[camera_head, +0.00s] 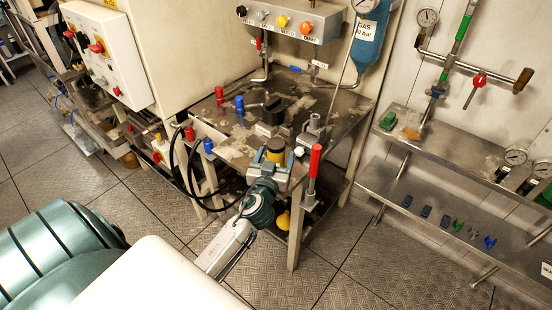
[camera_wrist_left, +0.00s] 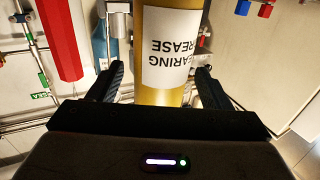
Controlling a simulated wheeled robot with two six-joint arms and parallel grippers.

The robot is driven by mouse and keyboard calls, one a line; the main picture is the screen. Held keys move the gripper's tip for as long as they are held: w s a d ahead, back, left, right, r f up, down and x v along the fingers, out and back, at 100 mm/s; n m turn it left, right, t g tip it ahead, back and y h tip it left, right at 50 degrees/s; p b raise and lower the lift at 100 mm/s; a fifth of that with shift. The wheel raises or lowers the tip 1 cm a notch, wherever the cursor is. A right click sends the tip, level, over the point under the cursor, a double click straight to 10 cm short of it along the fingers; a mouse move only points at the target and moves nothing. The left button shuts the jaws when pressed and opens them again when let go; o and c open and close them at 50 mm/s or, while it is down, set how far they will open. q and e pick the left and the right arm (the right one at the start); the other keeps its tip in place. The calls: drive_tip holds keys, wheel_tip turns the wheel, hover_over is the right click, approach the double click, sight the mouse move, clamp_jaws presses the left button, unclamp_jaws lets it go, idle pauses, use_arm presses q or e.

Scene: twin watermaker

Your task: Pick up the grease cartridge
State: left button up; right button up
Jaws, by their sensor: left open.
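The grease cartridge (camera_wrist_left: 172,50) is a yellow-gold cylinder with a white label reading "EARING REASE" upside down in the left wrist view. In the head view its dark-topped upper part (camera_head: 276,145) shows at the front of the steel bench. My left gripper (camera_head: 270,166) is at the cartridge on its near side. In the left wrist view the black fingers of the left gripper (camera_wrist_left: 160,84) are apart, one on each side of the cartridge's visible lower part. I cannot tell whether either finger touches it. My right gripper is not in view.
A red-handled lever (camera_head: 315,161) stands close to the right of the cartridge. It also shows in the left wrist view (camera_wrist_left: 58,38). The steel bench (camera_head: 345,105) carries blue and red fittings. A shelf (camera_head: 425,205) with small clips is at right. The floor in front is clear.

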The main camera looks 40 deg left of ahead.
use_arm(q)
drive_tip(key=x, duration=0.2)
drive_tip(key=shift+w+a, duration=0.15)
drive_tip(key=shift+w, duration=0.2)
drive_tip(key=shift+s, duration=0.1)
drive_tip(key=c, duration=1.3)
drive_tip(key=shift+c, duration=0.2)
drive_tip(key=shift+r, duration=0.1)
